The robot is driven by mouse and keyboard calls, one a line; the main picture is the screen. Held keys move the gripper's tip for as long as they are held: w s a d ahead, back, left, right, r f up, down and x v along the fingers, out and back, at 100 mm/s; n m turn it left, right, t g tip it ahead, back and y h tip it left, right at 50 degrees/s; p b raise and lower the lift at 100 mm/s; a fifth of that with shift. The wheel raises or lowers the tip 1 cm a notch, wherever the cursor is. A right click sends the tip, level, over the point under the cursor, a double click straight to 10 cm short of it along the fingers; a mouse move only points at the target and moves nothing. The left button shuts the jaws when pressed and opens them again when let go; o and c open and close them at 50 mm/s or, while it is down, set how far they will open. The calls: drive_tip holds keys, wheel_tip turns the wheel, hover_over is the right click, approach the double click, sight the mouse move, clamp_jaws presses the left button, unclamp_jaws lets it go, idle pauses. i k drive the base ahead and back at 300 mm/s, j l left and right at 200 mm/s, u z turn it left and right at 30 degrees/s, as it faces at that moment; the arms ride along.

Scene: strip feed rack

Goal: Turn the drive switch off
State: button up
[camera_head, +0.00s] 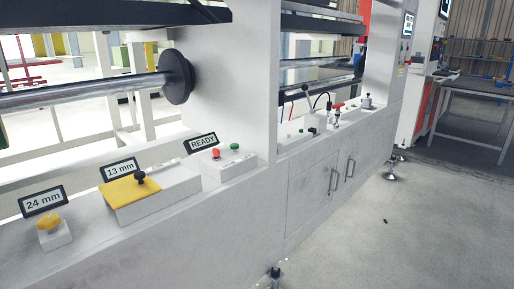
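My gripper is not in view. No control carries a label that I can read as the drive switch, so I cannot tell which one it is. On the machine's ledge, a small box (229,166) has a red button (215,153) and a green button (235,146), beside a sign (203,142) reading READY. Farther right stand a grey lever unit (316,121), a red-topped control (338,106) and a grey knob (367,101). These are small, and their settings cannot be made out.
At the near left are a yellow knob (48,221) by a 24 mm display (43,201) and a black knob (140,178) on a yellow plate (122,197) by a 13 mm display (121,169). Grey rollers (85,94) span above. The floor (420,225) at right is mostly clear.

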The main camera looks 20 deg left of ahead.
sight(216, 152)
drive_tip(key=i+u, duration=0.15)
drive_tip(key=i, duration=0.35)
drive_tip(key=i+l+u, duration=0.1)
drive_tip(key=i, duration=0.35)
drive_tip(key=i+l+u, duration=0.15)
drive_tip(key=i, duration=0.35)
drive_tip(key=i+l+u, duration=0.1)
drive_tip(key=i, duration=0.35)
drive_tip(key=l+u, duration=0.15)
drive_tip(key=u, duration=3.6)
drive_tip(key=l+z, duration=0.1)
drive_tip(key=z, duration=1.4)
